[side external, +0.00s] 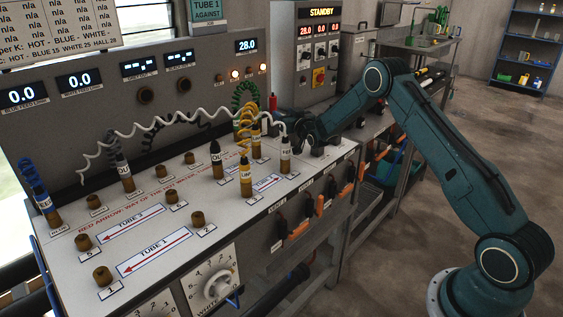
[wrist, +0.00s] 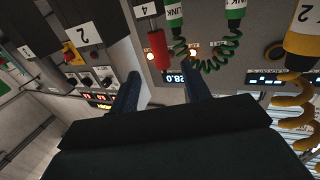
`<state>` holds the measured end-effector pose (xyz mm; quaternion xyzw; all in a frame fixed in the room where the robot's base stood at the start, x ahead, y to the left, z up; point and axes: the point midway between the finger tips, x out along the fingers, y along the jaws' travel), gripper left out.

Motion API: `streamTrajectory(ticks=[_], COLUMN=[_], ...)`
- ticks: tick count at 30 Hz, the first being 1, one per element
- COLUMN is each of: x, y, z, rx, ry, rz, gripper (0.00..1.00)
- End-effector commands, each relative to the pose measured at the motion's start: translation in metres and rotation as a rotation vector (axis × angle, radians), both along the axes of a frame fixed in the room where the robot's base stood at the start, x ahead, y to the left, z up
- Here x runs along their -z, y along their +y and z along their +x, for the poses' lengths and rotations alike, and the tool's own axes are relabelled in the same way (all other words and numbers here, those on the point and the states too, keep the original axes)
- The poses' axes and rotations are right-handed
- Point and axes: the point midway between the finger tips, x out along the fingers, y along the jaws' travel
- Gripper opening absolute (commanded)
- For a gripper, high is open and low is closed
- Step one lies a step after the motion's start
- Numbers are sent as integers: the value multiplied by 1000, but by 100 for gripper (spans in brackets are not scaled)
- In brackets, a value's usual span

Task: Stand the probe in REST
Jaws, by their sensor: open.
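My gripper (side external: 301,133) is at the far right end of the white-topped bench (side external: 75,258). In the wrist view its two fingers (wrist: 160,92) are apart, with nothing seen between them but the background panel. A red handle (wrist: 157,48) stands just beyond the fingers; a red piece also shows behind the arm in the side view (side external: 273,102). I cannot tell for sure which piece is the probe. No REST marking is readable.
Yellow plugs (side external: 246,181) with coiled cords, dark OUT plugs (side external: 216,160) and a blue-corded plug (side external: 45,205) stand on the bench. Green LINK plugs (wrist: 174,15) are close to the red handle. Several brown sockets (side external: 198,219) are empty. The white cord (side external: 150,118) arches above the bench.

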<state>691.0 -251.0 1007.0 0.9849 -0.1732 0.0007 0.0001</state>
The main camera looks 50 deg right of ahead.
Motion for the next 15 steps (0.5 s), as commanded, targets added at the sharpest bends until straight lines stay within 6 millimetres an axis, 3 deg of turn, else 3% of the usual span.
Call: streamTrajectory(ticks=[15], x=[1], y=[-14], z=[39], rx=[0], ry=[1], rz=[0], gripper=[47])
